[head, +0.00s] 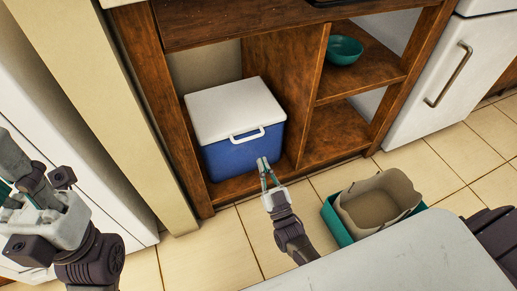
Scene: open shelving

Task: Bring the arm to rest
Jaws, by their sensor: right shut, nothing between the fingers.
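My right gripper (266,175) is in front of the lower left shelf bay, pointing toward the cooler. Its fingers are together with nothing between them. In the picture its tips overlap the lower right front of the blue cooler (230,156); I cannot tell whether they touch it. The cooler has a white lid and a white handle and stands in the shelf bay. My left arm shows at the left edge, and its fingertips are not visible.
The wooden shelving (287,75) has a teal bowl (344,50) on a right shelf. A beige bin (397,187) sits in a teal container (336,222) on the tiled floor, right of my right arm. A white cabinet door (455,75) with a handle stands right. Tiles left of the arm are clear.

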